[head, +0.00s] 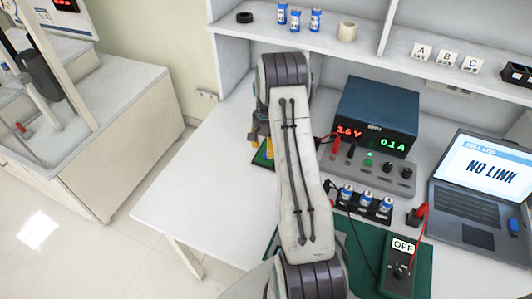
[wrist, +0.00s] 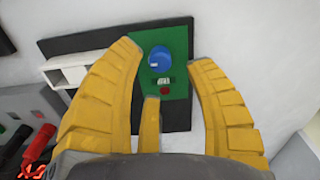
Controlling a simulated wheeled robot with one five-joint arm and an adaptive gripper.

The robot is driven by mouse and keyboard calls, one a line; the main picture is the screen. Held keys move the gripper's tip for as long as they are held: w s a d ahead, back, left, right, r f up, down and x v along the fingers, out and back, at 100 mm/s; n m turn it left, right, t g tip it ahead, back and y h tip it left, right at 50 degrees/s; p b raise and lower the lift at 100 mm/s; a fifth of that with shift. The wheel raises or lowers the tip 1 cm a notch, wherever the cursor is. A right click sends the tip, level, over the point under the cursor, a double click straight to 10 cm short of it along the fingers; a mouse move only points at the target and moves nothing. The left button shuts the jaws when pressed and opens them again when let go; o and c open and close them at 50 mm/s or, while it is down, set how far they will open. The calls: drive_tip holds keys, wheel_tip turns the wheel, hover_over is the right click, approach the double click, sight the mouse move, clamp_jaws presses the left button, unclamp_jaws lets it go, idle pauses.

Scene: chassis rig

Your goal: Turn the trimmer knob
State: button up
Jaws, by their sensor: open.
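The trimmer knob is a round blue knob (wrist: 160,58) on a green board (wrist: 178,45) in the wrist view. A small light label and a red dot (wrist: 164,91) sit below it. My gripper (wrist: 165,55) has yellow fingers spread open, one on each side of the knob in the picture, with a third finger below. I see no finger touching the knob, and the gap in depth is unclear. In the head view my gripper (head: 257,140) is mostly hidden behind my arm, above a green board (head: 262,157).
A power supply (head: 375,110) reading 3.6 V and 0.1 A stands right of my arm, with red and black leads. Battery cells in a black holder (head: 365,204), a meter marked OFF (head: 398,270) and a laptop showing NO LINK (head: 485,185) are nearby. The bench's left side (head: 190,190) is clear.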

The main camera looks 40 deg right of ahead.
drive_tip(key=shift+f, duration=2)
drive_tip(key=shift+c, duration=0.2)
clamp_jaws()
